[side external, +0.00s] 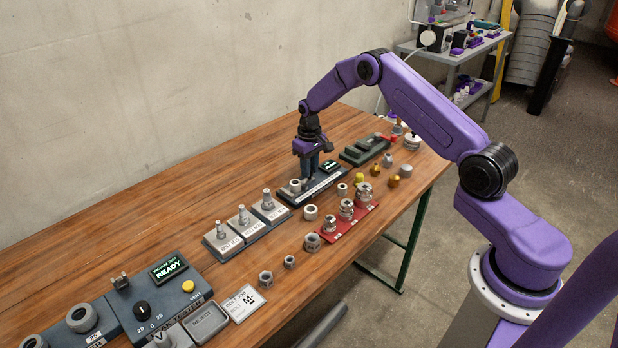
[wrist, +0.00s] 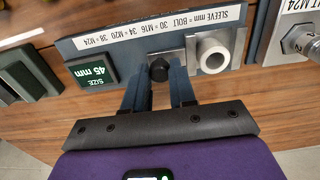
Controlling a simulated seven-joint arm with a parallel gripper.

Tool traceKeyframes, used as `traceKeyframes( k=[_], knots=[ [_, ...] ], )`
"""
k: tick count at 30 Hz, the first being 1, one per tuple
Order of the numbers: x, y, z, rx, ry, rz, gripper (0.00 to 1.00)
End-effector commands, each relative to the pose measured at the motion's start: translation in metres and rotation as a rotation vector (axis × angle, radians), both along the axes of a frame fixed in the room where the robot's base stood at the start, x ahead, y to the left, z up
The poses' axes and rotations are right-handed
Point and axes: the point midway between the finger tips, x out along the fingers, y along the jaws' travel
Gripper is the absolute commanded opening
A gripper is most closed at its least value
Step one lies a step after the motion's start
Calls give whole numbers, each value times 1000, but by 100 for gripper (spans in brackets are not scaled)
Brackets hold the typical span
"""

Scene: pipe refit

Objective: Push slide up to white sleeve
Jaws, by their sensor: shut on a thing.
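The sizing gauge (side external: 325,183) is a long dark base on the bench. It also shows in the wrist view (wrist: 110,45), with a label strip and a display (wrist: 91,70) reading 45 mm. The white sleeve (wrist: 213,52) stands upright on it, beside the end stop (wrist: 239,48); in the side view the sleeve (side external: 295,186) is left of my gripper (side external: 310,172). The slide's black knob (wrist: 159,70) sits between my two fingers (wrist: 160,88), which are shut on it. The slide's grey face (wrist: 190,52) is close to the sleeve; I cannot tell whether they touch.
Bolt stands (side external: 223,238) lie left of the gauge and a green fixture (side external: 365,149) lies right. A red tray (side external: 348,218) with fittings and several loose sleeves and nuts are in front. A tester console (side external: 155,300) is at lower left. Bare wood lies behind the gauge.

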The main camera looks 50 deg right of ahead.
Motion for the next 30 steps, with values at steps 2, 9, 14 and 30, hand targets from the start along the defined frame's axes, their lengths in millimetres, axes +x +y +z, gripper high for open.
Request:
traceKeyframes(
  k=[2, 9, 14, 30],
  knots=[
    [0, 2, 0, 1, 2, 1, 3],
    [0, 4, 0, 1, 2, 1, 3],
    [0, 6, 0, 1, 2, 1, 3],
    [0, 11, 0, 0, 2, 2, 3]
  ],
)
